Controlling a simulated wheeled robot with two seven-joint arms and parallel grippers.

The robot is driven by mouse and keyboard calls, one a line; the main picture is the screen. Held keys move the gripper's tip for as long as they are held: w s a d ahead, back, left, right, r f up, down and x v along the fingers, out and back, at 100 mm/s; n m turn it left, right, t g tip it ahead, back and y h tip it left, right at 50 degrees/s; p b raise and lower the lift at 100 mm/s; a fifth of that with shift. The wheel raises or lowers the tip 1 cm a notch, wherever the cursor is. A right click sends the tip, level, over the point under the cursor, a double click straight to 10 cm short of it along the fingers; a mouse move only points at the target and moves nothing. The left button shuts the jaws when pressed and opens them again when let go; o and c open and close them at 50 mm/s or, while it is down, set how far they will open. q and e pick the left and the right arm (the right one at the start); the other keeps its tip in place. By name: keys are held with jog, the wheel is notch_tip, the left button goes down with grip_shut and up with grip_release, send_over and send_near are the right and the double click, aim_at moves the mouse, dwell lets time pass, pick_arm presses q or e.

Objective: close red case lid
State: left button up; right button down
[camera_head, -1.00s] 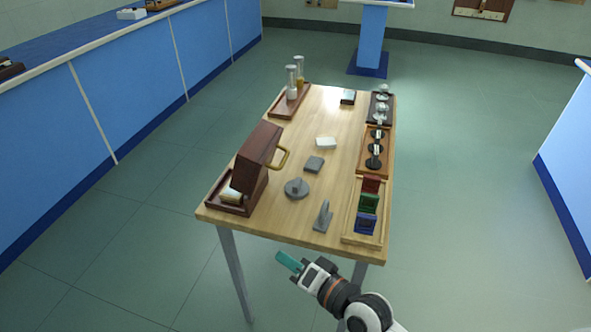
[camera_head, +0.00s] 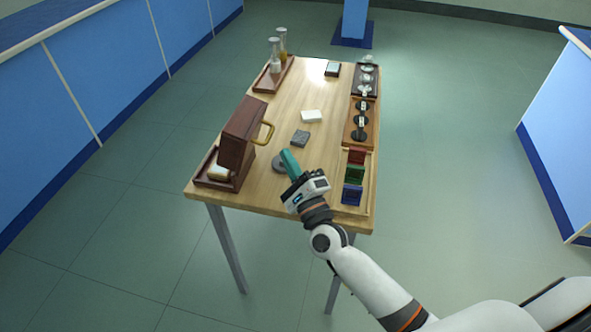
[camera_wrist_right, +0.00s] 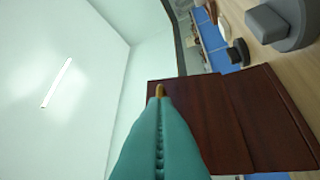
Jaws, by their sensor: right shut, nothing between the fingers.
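The red-brown wooden case stands at the near left of the table in the head view. Its lid (camera_head: 241,131) is raised, with a brass handle (camera_head: 268,133) on the right side. Its base (camera_head: 205,184) holds a pale object. In the right wrist view the lid (camera_wrist_right: 240,120) fills the lower right, with the handle tip (camera_wrist_right: 159,90) just beyond the fingers. My right gripper (camera_head: 288,157) is shut and empty over the near part of the table, to the right of the case; its teal fingers (camera_wrist_right: 160,130) show together. My left gripper is out of view.
A grey round piece (camera_head: 279,163) is partly hidden by my right gripper. A grey block (camera_head: 300,138) and white block (camera_head: 311,116) lie mid-table. A tray with coloured holders (camera_head: 354,174) stands at the right edge, bottles (camera_head: 275,52) at far left.

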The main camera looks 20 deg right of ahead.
jog(key=shift+x, duration=2.1)
jog(key=shift+p, duration=0.3)
